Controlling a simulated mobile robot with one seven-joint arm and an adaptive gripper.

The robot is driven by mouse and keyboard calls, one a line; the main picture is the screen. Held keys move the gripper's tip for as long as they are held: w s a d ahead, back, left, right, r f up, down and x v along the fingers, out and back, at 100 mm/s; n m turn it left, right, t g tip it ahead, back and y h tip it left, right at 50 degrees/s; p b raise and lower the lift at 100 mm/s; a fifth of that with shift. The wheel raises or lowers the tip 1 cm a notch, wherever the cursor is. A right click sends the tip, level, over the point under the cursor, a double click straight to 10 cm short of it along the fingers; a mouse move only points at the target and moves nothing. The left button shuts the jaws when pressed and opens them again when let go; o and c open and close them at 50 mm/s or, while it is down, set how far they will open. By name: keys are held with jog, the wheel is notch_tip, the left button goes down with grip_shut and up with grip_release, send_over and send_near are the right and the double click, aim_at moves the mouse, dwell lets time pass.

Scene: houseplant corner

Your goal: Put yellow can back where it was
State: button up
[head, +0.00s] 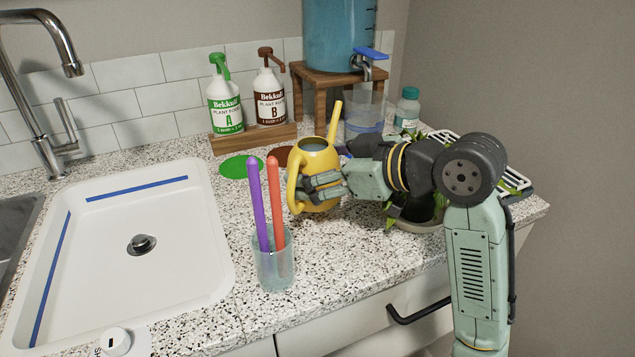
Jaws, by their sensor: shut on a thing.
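The yellow can (321,161) is a small watering can with a tall spout and a side handle. It stands upright near the middle of the head view, with greyish liquid visible in its open top. My gripper (312,188) is shut on the can's body from the right side. The can's base is near the counter; I cannot tell whether it touches. A green disc (241,167) lies on the counter left of the can. A brown disc (281,156) is partly hidden behind it. Something blue shows just right of the can, mostly hidden.
A clear cup (272,268) with purple and red sticks stands in front of the can. Two pump bottles, A (224,100) and B (269,93), stand behind on a wooden base. A blue tank (338,35) sits on a wooden stand. A potted plant (419,213) is under my arm.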

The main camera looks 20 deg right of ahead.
jog(key=shift+f, duration=1.6)
jog(key=o, duration=1.9)
jog(key=shift+s, duration=0.1)
jog(key=b+v, duration=0.2)
jog(key=v, duration=1)
jog(key=shift+r, duration=0.1)
